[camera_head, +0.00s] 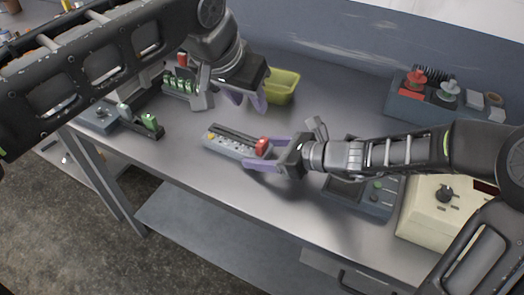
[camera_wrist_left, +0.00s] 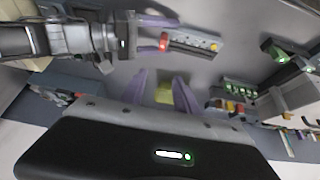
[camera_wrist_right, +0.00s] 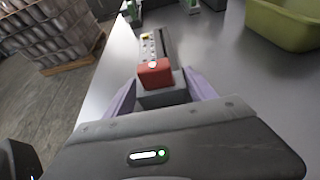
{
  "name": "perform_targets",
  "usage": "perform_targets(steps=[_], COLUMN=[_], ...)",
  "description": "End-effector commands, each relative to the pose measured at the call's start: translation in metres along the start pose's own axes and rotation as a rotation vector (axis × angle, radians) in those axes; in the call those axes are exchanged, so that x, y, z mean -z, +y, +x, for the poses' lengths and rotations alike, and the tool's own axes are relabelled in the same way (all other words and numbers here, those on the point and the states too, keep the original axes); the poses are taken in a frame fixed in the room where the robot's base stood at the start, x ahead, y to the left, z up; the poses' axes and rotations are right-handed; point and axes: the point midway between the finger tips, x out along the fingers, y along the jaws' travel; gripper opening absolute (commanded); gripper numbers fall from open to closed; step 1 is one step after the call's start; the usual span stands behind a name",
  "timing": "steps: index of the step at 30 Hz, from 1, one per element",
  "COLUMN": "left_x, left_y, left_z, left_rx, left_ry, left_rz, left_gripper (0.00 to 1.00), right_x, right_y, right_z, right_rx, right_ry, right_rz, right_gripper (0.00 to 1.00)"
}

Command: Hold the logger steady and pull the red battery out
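The logger (camera_head: 232,143) is a long grey block with a dark channel and a row of small buttons, lying on the bench. The red battery (camera_head: 262,146) sits at its right end. It also shows in the right wrist view (camera_wrist_right: 154,73) and left wrist view (camera_wrist_left: 164,41). My right gripper (camera_head: 262,153) is open, its purple fingers on either side of the logger's red end. In the right wrist view the fingers seem apart from the block; contact is unclear. My left gripper (camera_head: 245,103) is open and empty above the bench, behind the logger.
A yellow-green bin (camera_head: 284,86) stands behind my left gripper. A charger with green cells (camera_head: 180,86) and a dark fixture (camera_head: 140,125) are at left. A grey tray (camera_head: 350,192) and a cream instrument (camera_head: 430,215) are at right. A grey parts box (camera_head: 440,108) stands at back right.

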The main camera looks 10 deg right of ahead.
Motion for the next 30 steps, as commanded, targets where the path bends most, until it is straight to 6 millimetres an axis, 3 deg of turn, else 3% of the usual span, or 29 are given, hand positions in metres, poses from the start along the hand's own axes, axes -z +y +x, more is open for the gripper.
perform_targets(steps=[23, 27, 30], left_x=[0.000, -0.001, -0.007], left_y=[0.000, 0.001, 0.004], left_z=[0.000, 0.003, 0.019], left_rx=[0.000, 0.002, 0.013], left_ry=[0.000, -0.008, -0.047], left_rz=[0.000, 0.002, 0.008], left_gripper=[0.36, 0.42, 0.42], right_x=[0.000, 0.000, 0.000], right_y=[0.000, 0.000, 0.000], right_z=[0.000, 0.000, 0.000], right_rx=[-0.001, -0.001, -0.001], right_ry=[0.000, 0.000, 0.000], right_rz=[0.000, 0.000, 0.000], right_gripper=[0.00, 0.00, 0.00])
